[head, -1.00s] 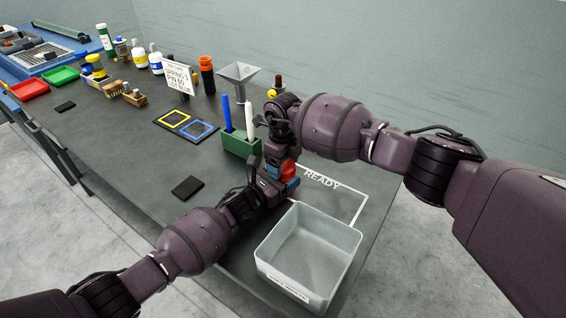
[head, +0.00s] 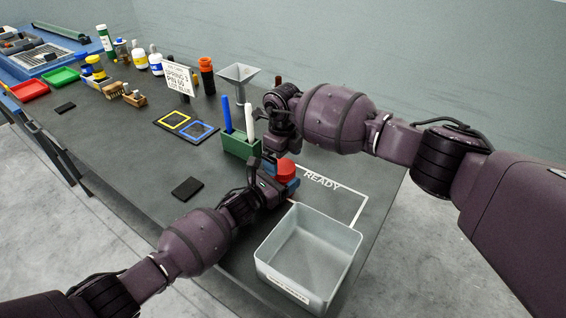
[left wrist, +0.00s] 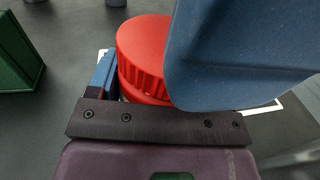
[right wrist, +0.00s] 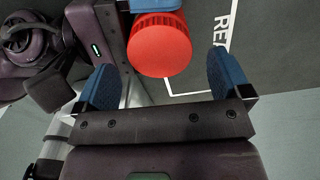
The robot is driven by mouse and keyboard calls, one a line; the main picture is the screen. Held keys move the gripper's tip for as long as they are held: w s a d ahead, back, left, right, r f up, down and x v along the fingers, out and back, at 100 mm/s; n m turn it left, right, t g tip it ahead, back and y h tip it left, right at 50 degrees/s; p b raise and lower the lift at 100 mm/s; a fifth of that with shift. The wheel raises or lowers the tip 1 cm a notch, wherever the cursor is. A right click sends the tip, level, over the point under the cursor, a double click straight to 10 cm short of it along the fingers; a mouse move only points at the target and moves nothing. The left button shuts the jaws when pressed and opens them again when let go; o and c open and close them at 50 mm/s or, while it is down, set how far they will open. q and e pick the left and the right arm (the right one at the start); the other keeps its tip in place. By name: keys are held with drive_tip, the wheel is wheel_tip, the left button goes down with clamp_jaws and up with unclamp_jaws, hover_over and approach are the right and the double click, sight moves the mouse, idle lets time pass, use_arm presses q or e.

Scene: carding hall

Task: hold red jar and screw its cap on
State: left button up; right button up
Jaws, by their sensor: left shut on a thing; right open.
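The red jar's round red cap (head: 285,167) shows in the head view beside the READY outline. In the left wrist view the ribbed red cap (left wrist: 143,45) sits on top of the red jar (left wrist: 140,92), whose body is mostly hidden. My left gripper (head: 280,178) is shut around the jar, its blue fingers on either side. My right gripper (head: 271,146) is just above and behind the cap, apart from it. In the right wrist view my right gripper (right wrist: 165,82) is open and empty, and the flat cap top (right wrist: 160,50) shows beyond its fingers.
A grey open bin (head: 308,255) stands in front of the jar. A green holder (head: 240,145) with a blue and a white marker stands behind left, near a funnel (head: 238,76). A black pad (head: 187,187) lies to the left.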

wheel_tip(320, 180, up, 2)
drive_tip(key=shift+c, duration=0.4)
drive_tip(key=shift+r+n, duration=0.35)
drive_tip(key=shift+n, duration=0.15)
wheel_tip(320, 180, up, 3)
drive_tip(key=n, duration=0.4)
drive_tip(key=shift+f, duration=0.1)
drive_tip(key=shift+f, duration=4.05)
